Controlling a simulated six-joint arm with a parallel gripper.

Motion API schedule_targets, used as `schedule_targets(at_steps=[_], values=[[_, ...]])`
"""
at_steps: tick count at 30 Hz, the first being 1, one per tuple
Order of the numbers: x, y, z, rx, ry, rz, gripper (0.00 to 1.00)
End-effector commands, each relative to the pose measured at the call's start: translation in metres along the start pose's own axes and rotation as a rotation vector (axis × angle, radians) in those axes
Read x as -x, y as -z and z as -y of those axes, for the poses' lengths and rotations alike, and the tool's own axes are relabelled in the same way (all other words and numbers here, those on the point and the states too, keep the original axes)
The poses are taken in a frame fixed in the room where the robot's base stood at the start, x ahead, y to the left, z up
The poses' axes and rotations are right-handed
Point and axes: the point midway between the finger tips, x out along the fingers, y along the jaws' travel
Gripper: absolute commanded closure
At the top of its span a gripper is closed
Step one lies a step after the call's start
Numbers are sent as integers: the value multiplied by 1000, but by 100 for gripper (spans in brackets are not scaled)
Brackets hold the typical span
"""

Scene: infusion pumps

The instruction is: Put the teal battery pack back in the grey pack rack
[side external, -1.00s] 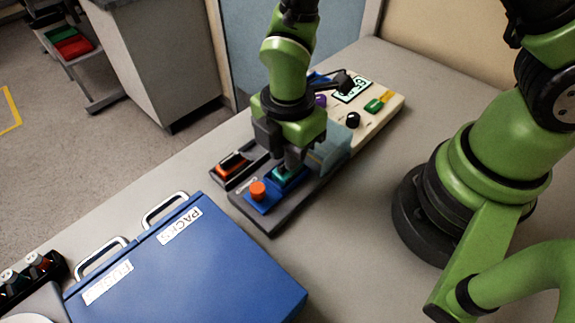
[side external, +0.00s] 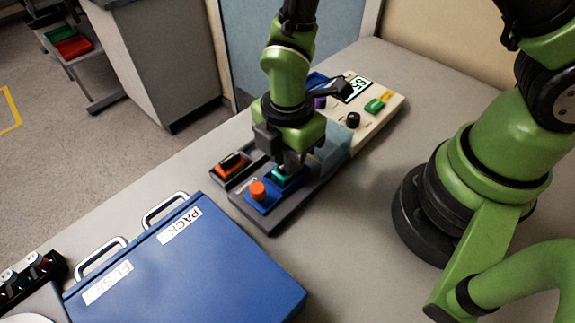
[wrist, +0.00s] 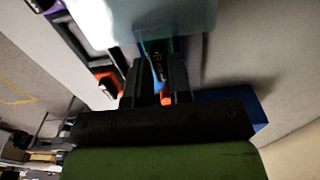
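The teal battery pack (side external: 283,174) shows low beside the blue block (side external: 262,203) at the near end of the pump's dark base. My gripper (side external: 289,166) is down at the pack, pointing downward, and partly hides it. In the wrist view the two dark fingers (wrist: 155,75) stand apart, with blue and orange parts showing beyond the gap. I cannot tell whether they press on the pack. A dark grey tray (side external: 215,176), perhaps the pack rack, lies just left of the base and holds an orange-and-black pack (side external: 231,165).
An orange knob (side external: 257,190) stands close by the gripper. A translucent bluish cover (side external: 331,151) stands just right of it, with the cream pump (side external: 385,112) behind. A blue lidded box (side external: 215,255) with metal handles fills the front left. The grey table (side external: 350,240) is clear at front right.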

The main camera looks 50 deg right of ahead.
Motion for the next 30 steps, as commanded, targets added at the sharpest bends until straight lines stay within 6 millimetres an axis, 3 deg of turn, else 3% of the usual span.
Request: schedule_targets(at_steps=[3,13,30], values=[[0,0,0,0,0,0,100],[2,0,0,0,-1,-1,100],[37,0,0,0,-2,-1,100]])
